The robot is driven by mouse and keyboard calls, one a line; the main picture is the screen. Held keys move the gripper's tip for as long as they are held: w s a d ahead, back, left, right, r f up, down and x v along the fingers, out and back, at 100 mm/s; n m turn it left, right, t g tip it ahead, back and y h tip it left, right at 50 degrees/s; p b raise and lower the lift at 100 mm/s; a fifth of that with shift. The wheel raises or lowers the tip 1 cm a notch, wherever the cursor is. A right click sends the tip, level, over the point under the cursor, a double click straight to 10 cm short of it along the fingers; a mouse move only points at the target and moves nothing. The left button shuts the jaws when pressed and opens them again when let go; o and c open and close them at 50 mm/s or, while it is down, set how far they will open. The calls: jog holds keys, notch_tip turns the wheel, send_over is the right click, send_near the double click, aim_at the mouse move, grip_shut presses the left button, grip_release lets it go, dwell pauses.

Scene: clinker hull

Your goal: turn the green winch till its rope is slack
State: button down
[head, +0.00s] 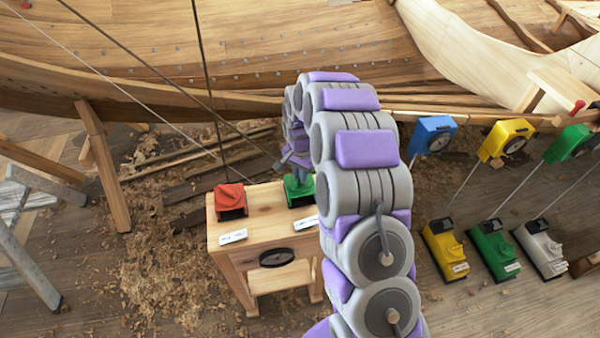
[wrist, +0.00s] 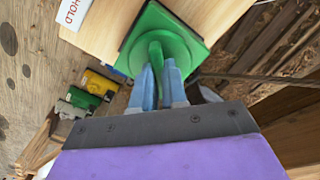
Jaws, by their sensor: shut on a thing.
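A green winch (head: 301,191) sits on the right of a small wooden bench top, partly hidden by my arm in the head view. In the wrist view the green winch (wrist: 178,42) fills the top middle, with a green upright handle at its centre. My gripper (wrist: 160,82) has its blue-grey fingers shut on that handle; in the head view my gripper (head: 297,165) is just above the winch. A dark rope (wrist: 250,77) runs straight from near the winch to the right in the wrist view and looks taut.
A red winch (head: 230,200) stands left on the bench (head: 262,215), with its own rope rising. White labels lie in front; one (wrist: 72,12) reads HOLD. Yellow, green (head: 492,248) and white units stand on the floor at right. The hull (head: 200,50) spans behind.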

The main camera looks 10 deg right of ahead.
jog(key=n+p, duration=0.3)
jog(key=shift+r+n, duration=0.15)
jog(key=shift+n, duration=0.25)
jog(key=shift+w+n+p, duration=0.1)
jog(key=shift+n+p, duration=1.2)
jog(key=shift+n, duration=0.9)
jog(key=c, duration=1.2)
grip_release()
jog(key=shift+o, duration=0.2)
notch_tip(320, 180, up, 17)
jog(key=p, duration=0.2)
jog(key=shift+a, duration=0.1)
